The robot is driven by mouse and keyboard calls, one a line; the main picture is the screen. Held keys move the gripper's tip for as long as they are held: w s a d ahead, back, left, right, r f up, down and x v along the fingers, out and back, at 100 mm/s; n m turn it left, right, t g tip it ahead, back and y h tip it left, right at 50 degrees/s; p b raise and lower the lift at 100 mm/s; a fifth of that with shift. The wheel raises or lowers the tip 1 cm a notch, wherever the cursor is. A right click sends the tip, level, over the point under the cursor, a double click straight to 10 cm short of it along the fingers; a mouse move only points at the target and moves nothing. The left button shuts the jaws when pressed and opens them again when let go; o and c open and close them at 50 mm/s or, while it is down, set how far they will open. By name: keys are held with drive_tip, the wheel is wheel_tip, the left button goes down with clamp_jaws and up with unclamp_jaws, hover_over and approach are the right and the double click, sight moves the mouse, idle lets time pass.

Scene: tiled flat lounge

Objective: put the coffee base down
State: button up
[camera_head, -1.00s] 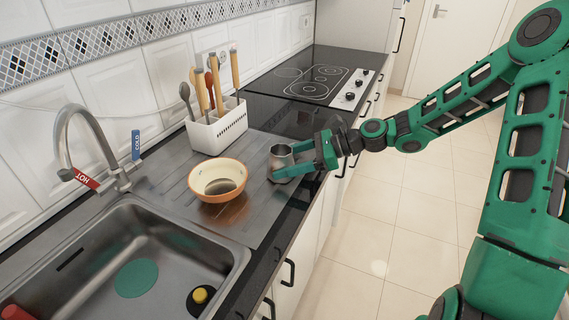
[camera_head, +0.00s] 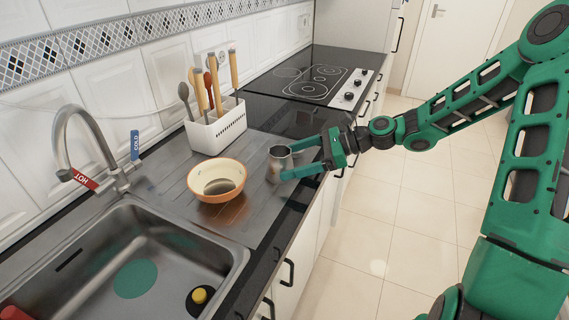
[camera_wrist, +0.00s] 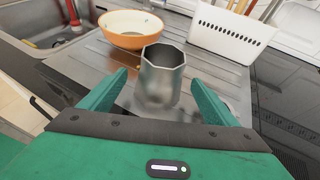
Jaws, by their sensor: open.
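The coffee base (camera_head: 279,161) is a small grey metal faceted cup with an open top. It stands upright on the ribbed metal drainboard (camera_head: 262,205), to the right of the orange bowl. It also shows in the wrist view (camera_wrist: 161,76), just beyond and between the two fingers. My gripper (camera_head: 287,162) is open, with its green fingertips spread on either side of the coffee base. In the wrist view my gripper (camera_wrist: 162,92) shows a clear gap between each finger and the metal cup.
The orange bowl (camera_head: 217,181) stands left of the coffee base. A white utensil holder (camera_head: 216,128) with several utensils is behind. The sink (camera_head: 125,262) lies at front left, the cooktop (camera_head: 318,82) at the back. The counter's front edge is close on the right.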

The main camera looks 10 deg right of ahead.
drive_tip(key=v, duration=0.9)
drive_tip(key=shift+s+d+r, duration=0.1)
drive_tip(key=shift+d, duration=0.1)
drive_tip(key=shift+s+f, duration=0.15)
drive_tip(key=shift+f, duration=0.1)
drive_tip(key=s+d+f+n+g+h, duration=0.2)
drive_tip(key=s+d+f+n+h, duration=0.2)
drive_tip(key=s+d+n+h, duration=0.6)
drive_tip(key=s+d+r+n+h, duration=0.1)
drive_tip(key=s+d+r, duration=0.1)
drive_tip(key=s, duration=0.5)
drive_tip(key=s+d+r+n+h, duration=0.1)
drive_tip(key=s+d+r, duration=0.1)
drive_tip(key=s+d, duration=0.3)
drive_tip(key=s+d+r+n+h, duration=0.1)
drive_tip(key=s+d+r, duration=0.1)
drive_tip(key=s, duration=0.8)
drive_tip(key=shift+s+d+r+n+g, duration=0.2)
drive_tip(key=shift+s+d+n+g, duration=0.15)
drive_tip(key=shift+d, duration=0.35)
